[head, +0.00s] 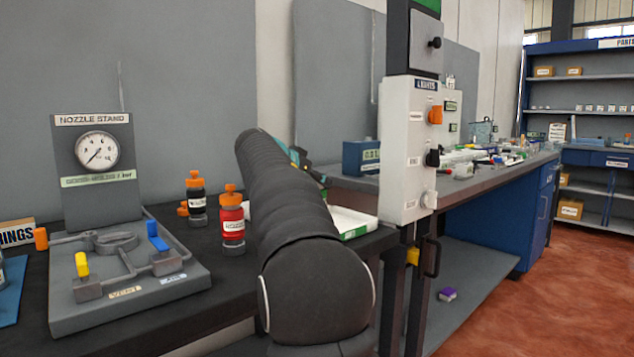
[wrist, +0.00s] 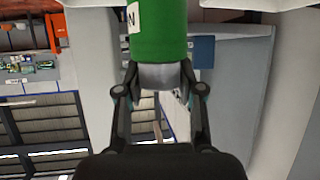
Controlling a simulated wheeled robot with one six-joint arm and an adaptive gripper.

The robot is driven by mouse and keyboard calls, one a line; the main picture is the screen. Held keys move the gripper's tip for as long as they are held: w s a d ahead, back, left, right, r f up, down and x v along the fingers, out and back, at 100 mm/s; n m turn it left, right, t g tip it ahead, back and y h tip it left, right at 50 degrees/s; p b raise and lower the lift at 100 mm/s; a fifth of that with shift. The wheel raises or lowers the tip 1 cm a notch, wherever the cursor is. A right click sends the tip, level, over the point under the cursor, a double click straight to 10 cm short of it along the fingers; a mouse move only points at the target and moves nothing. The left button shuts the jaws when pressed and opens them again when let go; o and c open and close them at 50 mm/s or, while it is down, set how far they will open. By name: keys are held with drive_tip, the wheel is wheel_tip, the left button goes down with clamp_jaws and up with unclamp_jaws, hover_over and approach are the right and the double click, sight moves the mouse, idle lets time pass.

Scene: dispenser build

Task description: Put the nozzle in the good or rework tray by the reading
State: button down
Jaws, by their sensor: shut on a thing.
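In the wrist view my gripper (wrist: 160,76) is shut on the grey end of a green cylinder with a white label, which I take to be the nozzle (wrist: 158,32). In the head view my arm hides it; only a teal bit of my gripper (head: 298,157) shows behind the arm. The nozzle stand (head: 128,289) is at the left. Its gauge (head: 97,150) has the needle pointing down-left; the figures are too small to read surely. A white tray with a green edge (head: 354,232) is partly hidden behind my arm; its label is unreadable. I cannot make out a rework tray.
Red (head: 233,222) and black (head: 197,200) orange-capped bottles stand between the stand and my arm. The stand carries a yellow lever (head: 82,264) and a blue lever (head: 156,236). A white control panel on a post (head: 408,150) rises just right of my arm.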

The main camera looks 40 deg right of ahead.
drive_tip(key=c, duration=0.7)
unclamp_jaws()
drive_tip(key=shift+f, duration=0.1)
drive_tip(key=v, duration=1.2)
drive_tip(key=shift+b, duration=0.3)
